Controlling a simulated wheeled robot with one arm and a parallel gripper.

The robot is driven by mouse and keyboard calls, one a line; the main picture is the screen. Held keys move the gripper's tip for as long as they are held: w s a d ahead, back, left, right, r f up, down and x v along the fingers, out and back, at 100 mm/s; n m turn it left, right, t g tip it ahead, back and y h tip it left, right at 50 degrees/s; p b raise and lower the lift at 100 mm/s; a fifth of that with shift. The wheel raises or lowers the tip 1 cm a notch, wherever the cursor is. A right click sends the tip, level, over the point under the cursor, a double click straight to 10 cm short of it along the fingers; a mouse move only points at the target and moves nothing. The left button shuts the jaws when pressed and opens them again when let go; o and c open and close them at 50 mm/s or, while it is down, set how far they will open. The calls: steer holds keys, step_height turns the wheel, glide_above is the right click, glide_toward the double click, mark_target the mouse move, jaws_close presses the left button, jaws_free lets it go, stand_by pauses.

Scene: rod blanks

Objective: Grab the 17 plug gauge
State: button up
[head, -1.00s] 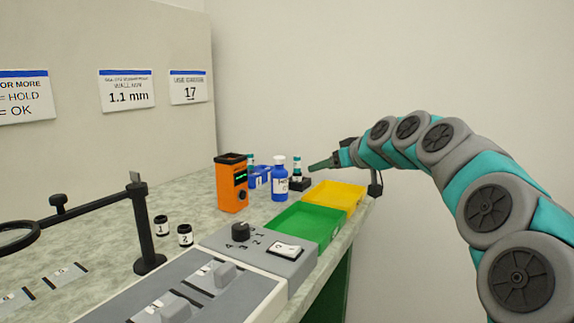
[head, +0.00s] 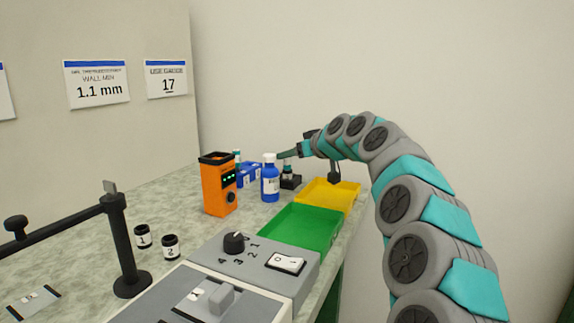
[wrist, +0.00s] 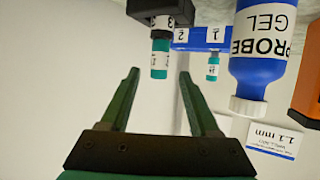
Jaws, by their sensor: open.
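A teal plug gauge with a white label (wrist: 160,60) stands in a black block marked 3 (wrist: 160,12); the block also shows in the head view (head: 290,181). A second teal gauge (wrist: 212,66) is at the blue block marked 1 and 2 (wrist: 200,38). The size on either gauge label is too small to read surely. My gripper (wrist: 159,72) is open and empty. In the wrist view, which is upside down, its fingertips appear on either side of the gauge at the black block; I cannot tell the depth. In the head view my gripper (head: 282,154) partly covers that gauge.
A blue probe gel bottle (wrist: 262,42) stands close beside the gauges. An orange device (head: 217,186) is to its left in the head view. Yellow (head: 345,200) and green (head: 300,228) trays lie in front. A wall card (head: 167,80) reads 17.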

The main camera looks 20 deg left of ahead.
steer(key=shift+p+x, duration=0.35)
steer(key=shift+x, duration=1.3)
steer(key=shift+d, duration=0.1)
jaws_close()
